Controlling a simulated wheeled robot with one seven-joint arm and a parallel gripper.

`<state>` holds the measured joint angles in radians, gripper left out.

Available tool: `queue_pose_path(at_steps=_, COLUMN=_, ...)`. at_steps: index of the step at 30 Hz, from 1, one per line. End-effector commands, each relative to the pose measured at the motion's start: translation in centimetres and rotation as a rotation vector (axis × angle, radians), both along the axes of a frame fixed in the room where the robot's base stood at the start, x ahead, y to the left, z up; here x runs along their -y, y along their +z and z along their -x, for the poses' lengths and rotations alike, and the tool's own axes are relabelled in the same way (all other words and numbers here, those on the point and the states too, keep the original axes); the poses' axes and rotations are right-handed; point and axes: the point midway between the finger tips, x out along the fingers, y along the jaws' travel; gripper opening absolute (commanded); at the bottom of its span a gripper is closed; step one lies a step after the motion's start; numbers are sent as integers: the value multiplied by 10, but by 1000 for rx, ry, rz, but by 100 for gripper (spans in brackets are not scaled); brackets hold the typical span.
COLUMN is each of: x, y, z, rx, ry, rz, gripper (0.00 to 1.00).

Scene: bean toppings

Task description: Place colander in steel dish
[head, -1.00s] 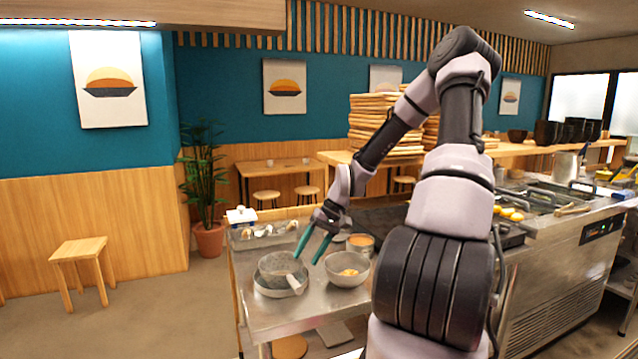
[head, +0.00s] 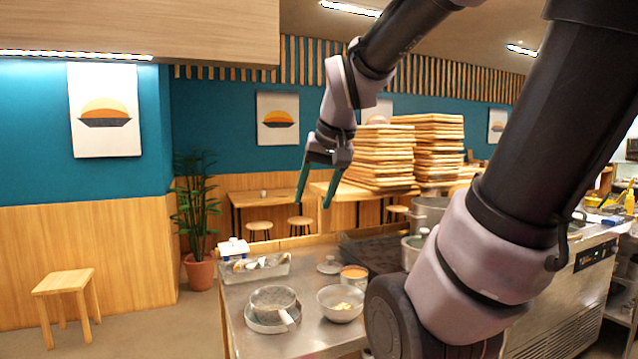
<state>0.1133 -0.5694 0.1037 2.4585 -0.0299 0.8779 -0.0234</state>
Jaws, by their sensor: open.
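The colander (head: 273,298), a grey round bowl with a light handle (head: 289,319) pointing to the front right, sits over the shallow steel dish (head: 262,326) on the steel counter. It appears to rest within the dish, a little tilted; the exact contact is hard to tell. My gripper (head: 314,204) is open and empty, its two green fingers pointing down. It is well above the counter and apart from the colander and dish.
A steel bowl with yellow food (head: 341,304) stands right of the dish. Behind are a container with orange contents (head: 354,277), a small lid (head: 329,265) and a tray of utensils (head: 256,269). Pots (head: 430,213) and stacked wooden trays (head: 380,160) stand farther right.

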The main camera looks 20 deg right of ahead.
Motion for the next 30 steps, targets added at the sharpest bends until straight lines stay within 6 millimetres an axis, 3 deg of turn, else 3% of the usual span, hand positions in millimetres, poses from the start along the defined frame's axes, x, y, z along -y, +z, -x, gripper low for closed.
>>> queue_pose_path(at_steps=3, x=-6, y=19, z=24, rx=69, ry=-1, rz=-62, gripper=58)
queue_pose_path(at_steps=8, x=-8, y=28, z=39, rx=104, ry=-4, rz=-109, gripper=58)
queue_pose_path(at_steps=30, x=-8, y=29, z=40, rx=107, ry=-3, rz=-112, gripper=58)
